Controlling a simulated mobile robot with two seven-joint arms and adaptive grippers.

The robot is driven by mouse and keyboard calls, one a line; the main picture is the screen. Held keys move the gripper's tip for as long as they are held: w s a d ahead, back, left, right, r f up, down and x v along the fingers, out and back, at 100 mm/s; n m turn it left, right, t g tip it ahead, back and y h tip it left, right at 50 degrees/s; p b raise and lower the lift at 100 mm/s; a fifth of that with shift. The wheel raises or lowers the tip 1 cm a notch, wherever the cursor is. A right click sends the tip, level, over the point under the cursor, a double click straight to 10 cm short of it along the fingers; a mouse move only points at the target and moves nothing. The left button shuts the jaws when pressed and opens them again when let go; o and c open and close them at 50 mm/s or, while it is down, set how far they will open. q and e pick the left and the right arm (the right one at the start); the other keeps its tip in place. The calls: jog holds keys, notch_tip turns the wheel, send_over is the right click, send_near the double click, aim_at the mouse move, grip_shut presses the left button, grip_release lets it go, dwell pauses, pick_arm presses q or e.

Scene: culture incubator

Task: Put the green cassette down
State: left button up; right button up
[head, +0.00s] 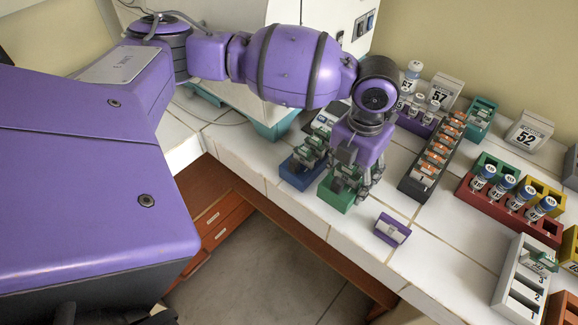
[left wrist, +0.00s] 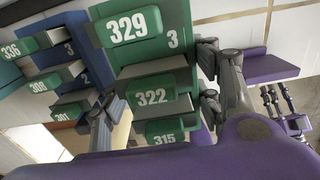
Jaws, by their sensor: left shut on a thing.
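My left gripper (head: 356,185) points down over the green rack (head: 336,200), which stands near the counter's front edge. It is shut on a green-fronted cassette low in this rack. In the left wrist view the green rack, marked 3 (left wrist: 185,75), holds green cassettes numbered 329 (left wrist: 130,27), 322 (left wrist: 152,96) and 315 (left wrist: 165,134). The grey fingers stand on both sides of cassette 322, and parts of them hide the rack's edges. I cannot tell whether the held cassette rests fully in its slot.
A blue rack (head: 292,178) with green cassettes stands close on the left. A long dark rack (head: 412,187), a red vial rack (head: 503,218) and a white rack (head: 511,279) stand farther right.

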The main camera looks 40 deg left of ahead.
aim_at(349, 186)
pick_arm(q)
jog(key=f, duration=0.3)
jog(key=shift+w+d+f, duration=0.15)
jog(key=shift+w+f, duration=0.25)
pick_arm(e)
jog(key=shift+s+f, duration=0.2)
jog(key=shift+f, duration=0.05)
jog(key=shift+s, duration=0.1)
pick_arm(q)
jog(key=shift+f, duration=0.15)
jog(key=o, duration=1.2)
jog(key=shift+o, duration=0.2)
pick_arm(e)
jog(key=shift+s+d, duration=0.1)
jog(key=shift+s, duration=0.1)
